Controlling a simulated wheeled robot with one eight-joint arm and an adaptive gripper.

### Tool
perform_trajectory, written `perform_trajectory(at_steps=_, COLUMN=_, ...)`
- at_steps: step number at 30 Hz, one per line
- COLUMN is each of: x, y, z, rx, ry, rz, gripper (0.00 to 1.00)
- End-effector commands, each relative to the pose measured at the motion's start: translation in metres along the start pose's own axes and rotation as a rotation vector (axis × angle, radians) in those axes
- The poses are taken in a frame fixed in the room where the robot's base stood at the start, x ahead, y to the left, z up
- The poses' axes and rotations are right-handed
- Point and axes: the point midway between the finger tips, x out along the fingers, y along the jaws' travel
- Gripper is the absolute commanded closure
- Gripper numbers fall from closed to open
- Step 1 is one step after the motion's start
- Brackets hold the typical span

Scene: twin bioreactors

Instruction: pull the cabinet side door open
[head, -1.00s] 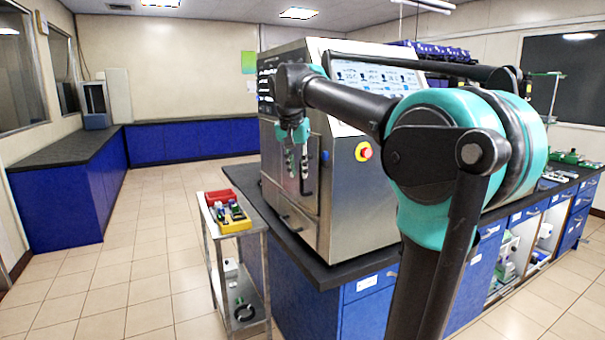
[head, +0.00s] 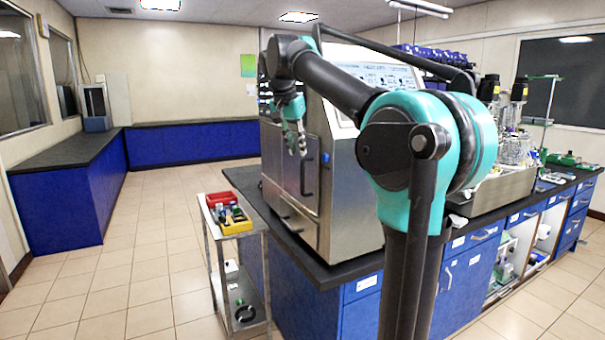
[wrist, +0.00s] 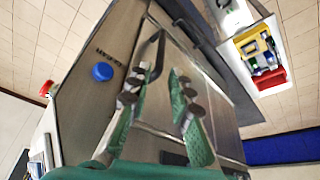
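The steel cabinet (head: 345,200) stands on the dark bench top. Its side door (head: 285,180) faces left and looks flush with the cabinet side. A black bar handle (head: 307,174) is upright near the door's right edge. My gripper (head: 298,148) is in front of the door, just above and left of the handle. In the wrist view my gripper (wrist: 158,82) has its two green fingers spread with a gap between them. The handle (wrist: 157,58) shows beyond the fingertips, near the left one; I see no grip on it.
A blue round knob (wrist: 103,72) sits beside the handle, and a red button (wrist: 47,88) is farther left. A steel trolley (head: 240,234) with yellow and red bins (head: 234,222) stands left of the bench. Open floor lies left of it.

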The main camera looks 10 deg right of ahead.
Motion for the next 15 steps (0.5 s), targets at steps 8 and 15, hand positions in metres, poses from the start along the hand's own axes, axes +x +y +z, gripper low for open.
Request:
perform_trajectory(at_steps=8, x=0.056, y=0.000, z=0.000, rx=0.001, ry=0.000, rz=-0.001, gripper=0.80)
perform_trajectory(at_steps=15, x=0.088, y=0.000, z=0.000, rx=-0.001, ry=0.000, rz=-0.001, gripper=0.80)
